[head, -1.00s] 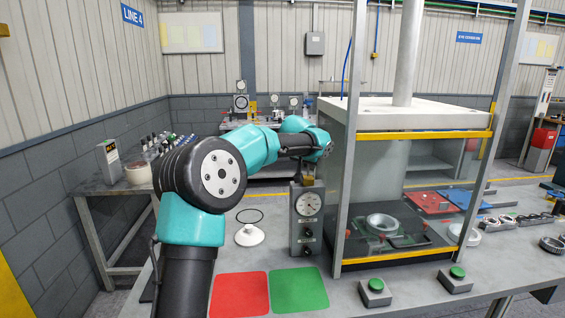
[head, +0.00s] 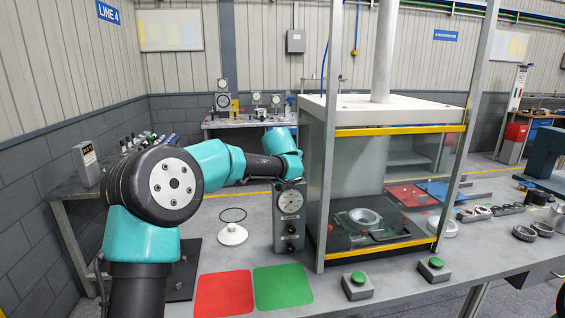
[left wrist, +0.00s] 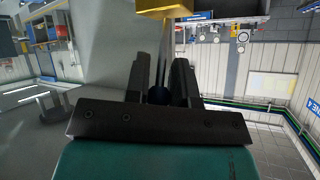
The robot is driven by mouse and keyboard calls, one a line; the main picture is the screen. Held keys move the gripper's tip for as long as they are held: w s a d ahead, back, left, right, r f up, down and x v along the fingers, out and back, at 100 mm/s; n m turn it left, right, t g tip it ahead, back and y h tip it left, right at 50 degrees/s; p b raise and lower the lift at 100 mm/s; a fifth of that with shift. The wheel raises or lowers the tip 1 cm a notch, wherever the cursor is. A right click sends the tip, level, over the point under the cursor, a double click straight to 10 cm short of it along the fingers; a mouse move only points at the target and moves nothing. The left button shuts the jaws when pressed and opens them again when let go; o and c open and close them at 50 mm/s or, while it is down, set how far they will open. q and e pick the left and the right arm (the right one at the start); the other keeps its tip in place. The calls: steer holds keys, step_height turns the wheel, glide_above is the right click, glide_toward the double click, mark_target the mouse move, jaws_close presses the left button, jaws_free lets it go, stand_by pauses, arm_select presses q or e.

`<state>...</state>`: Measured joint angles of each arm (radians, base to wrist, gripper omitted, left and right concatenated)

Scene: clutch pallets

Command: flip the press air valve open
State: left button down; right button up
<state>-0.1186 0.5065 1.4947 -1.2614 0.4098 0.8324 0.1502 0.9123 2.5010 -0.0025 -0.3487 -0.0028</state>
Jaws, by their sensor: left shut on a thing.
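The grey valve box (head: 288,220) with a round pressure gauge (head: 290,198) stands on the bench, left of the press. My left gripper (head: 290,168) is just above the box and hides the valve on its top in the head view. In the left wrist view, a brass-yellow valve block (left wrist: 190,8) shows at the top edge. A thin lever stem runs from it between the fingers of my left gripper (left wrist: 160,70) to a dark round knob (left wrist: 158,95). The fingers are shut on the lever's knob end. My right gripper is not in view.
The framed press (head: 390,115) with clear panels stands close to the right of the valve box. A white disc part (head: 232,234) lies left of the box. A red mat (head: 223,293), a green mat (head: 283,287) and two green-button boxes (head: 357,285) are in front.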

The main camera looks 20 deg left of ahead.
arm_select(q)
steer(key=shift+d, duration=0.1)
stand_by(0.3)
steer(key=c, duration=1.1)
jaws_free()
steer(key=v, duration=1.7)
steer(key=shift+s+r, duration=0.15)
